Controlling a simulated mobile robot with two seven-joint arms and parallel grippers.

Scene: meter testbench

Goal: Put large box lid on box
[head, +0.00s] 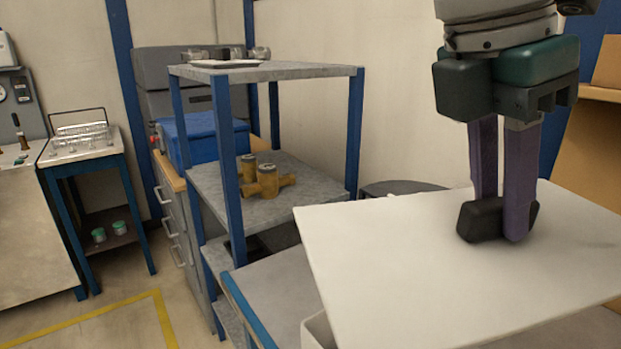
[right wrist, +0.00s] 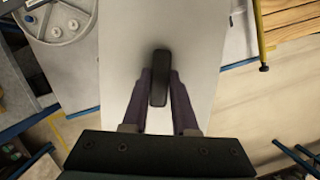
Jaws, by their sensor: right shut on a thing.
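The large white lid (head: 400,270) is a flat panel with a dark handle (head: 480,219) on top. My right gripper (head: 505,232) is shut on that handle from above. In the right wrist view the gripper (right wrist: 160,88) closes its two fingers on the dark handle (right wrist: 160,75), with the white lid (right wrist: 190,30) beneath. A white box (head: 318,331) shows only as a small corner under the lid's near left edge. The lid hides the rest of it, and I cannot tell whether the two touch. My left gripper does not show.
A blue-framed shelf (head: 270,72) stands behind, with brass meters (head: 265,178) on its middle level. A blue-edged table (head: 268,290) lies left of the lid. A small blue cart (head: 92,150) stands farther left.

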